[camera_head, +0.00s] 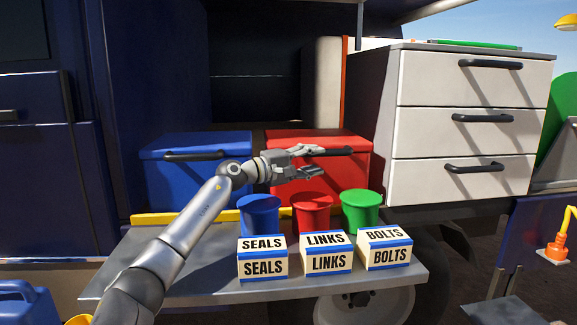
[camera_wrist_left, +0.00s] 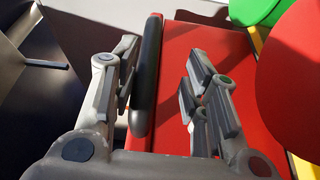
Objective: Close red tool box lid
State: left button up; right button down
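The red tool box (camera_head: 345,185) stands at the back of the grey shelf, right of a blue box. Its lid (camera_head: 318,137) looks down in the head view; whether it is fully shut I cannot tell. A dark handle (camera_head: 335,152) runs along the lid's front edge. My left gripper (camera_head: 321,161) is at the front of the box, by the handle. In the left wrist view, the fingers of this gripper (camera_wrist_left: 160,95) are apart, with the black handle (camera_wrist_left: 147,75) between them, nearer the left finger. A red box face (camera_wrist_left: 180,60) lies beyond. My right gripper is not in view.
Blue, red (camera_head: 313,212) and green (camera_head: 361,210) buckets stand just in front of the boxes. SEALS, LINKS and BOLTS label blocks (camera_head: 325,262) sit before them. A blue box (camera_head: 190,180) is left; a white drawer cabinet (camera_head: 465,95) is right.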

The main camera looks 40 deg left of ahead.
pick_arm(q)
jog(key=v, duration=0.9)
dwell(0.3)
jog(key=shift+f, duration=0.1)
dwell(0.3)
